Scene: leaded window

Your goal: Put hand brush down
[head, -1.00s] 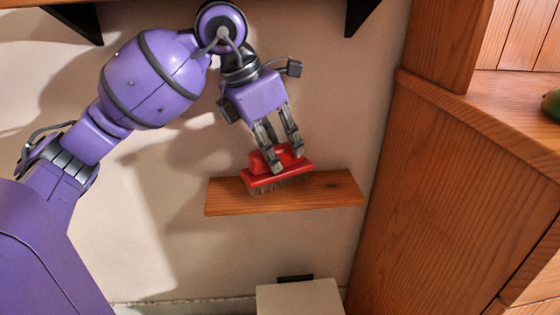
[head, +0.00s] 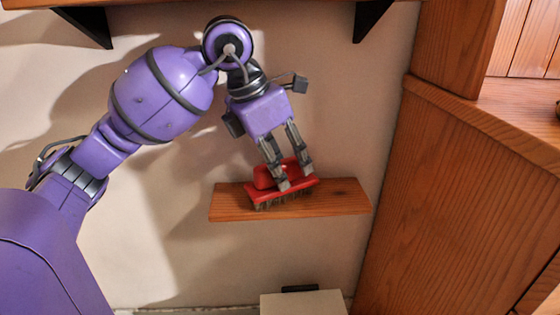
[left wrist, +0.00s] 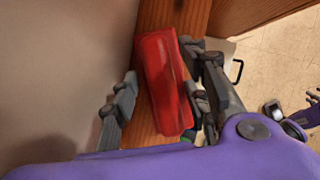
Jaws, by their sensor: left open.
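The hand brush (head: 264,181) has a red body and dark bristles. It is bristles down on the small wooden shelf (head: 343,198), its length slightly askew to the shelf. My left gripper (head: 295,178) is open, with its fingers pointing down on both sides of the red body. In the left wrist view the red body (left wrist: 163,88) lies between the open fingers (left wrist: 160,70). A gap shows beside the left finger; the right finger is close to the brush, and contact there is unclear. Part of my right gripper (left wrist: 290,103) shows at the right edge, its jaws unclear.
A larger shelf with black brackets (head: 374,18) is above my left arm. A wooden panel (head: 465,190) stands right of the small shelf. A pale box (head: 305,303) with a dark handle is below. The shelf's right part is bare.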

